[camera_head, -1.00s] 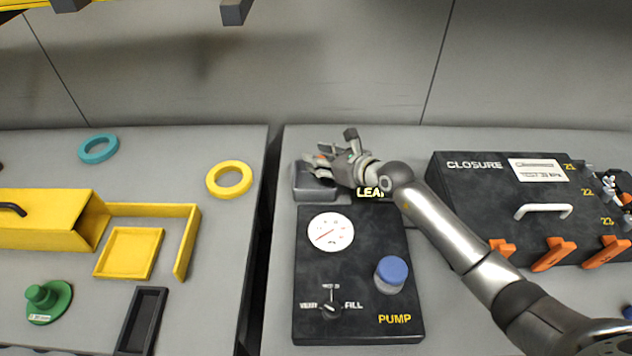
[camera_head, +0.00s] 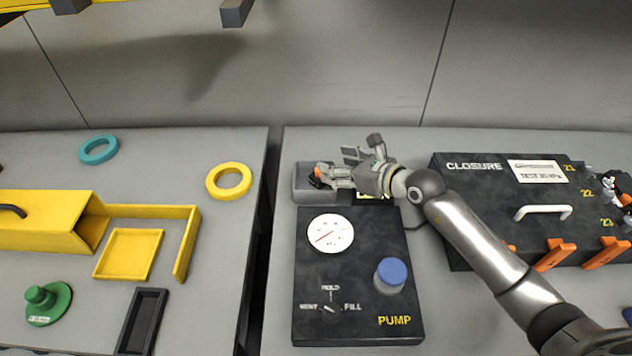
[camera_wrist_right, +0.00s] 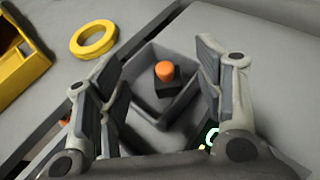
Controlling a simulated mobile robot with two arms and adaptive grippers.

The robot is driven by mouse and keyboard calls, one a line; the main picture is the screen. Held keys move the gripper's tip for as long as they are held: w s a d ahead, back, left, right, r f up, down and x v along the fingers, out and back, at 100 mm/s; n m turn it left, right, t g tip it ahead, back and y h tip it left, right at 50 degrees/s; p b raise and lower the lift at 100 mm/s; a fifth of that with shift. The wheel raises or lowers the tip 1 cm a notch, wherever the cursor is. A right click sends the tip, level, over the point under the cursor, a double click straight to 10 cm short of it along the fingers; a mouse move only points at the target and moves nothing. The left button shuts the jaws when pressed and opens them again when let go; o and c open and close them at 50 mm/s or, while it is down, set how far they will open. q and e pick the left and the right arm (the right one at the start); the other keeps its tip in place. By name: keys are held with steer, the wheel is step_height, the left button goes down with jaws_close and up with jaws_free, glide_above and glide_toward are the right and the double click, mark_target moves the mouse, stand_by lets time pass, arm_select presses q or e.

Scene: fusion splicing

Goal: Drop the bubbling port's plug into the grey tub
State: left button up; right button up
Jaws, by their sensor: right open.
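The grey tub (camera_head: 304,192) stands behind the pump box, and it also shows in the wrist view (camera_wrist_right: 140,68). The plug, with an orange top (camera_wrist_right: 164,71) and a dark body, is inside the tub's walls. Its orange top (camera_head: 317,176) shows in the head view at the fingertips. My right gripper (camera_head: 335,172) is over the tub's right part with its fingers spread. In the wrist view its fingers (camera_wrist_right: 158,62) stand wide apart on either side of the plug, not touching it. My left gripper is out of view.
The black pump box (camera_head: 360,255) with a gauge and blue cap stands in front of the tub. The black closure box (camera_head: 480,210) with orange levers (camera_head: 555,254) is to the right. A yellow ring (camera_head: 229,181) lies on the left table, across a gap.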

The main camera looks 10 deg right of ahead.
steer(key=v, duration=0.5)
steer(key=shift+s+d+r, duration=0.15)
steer(key=shift+s, duration=0.1)
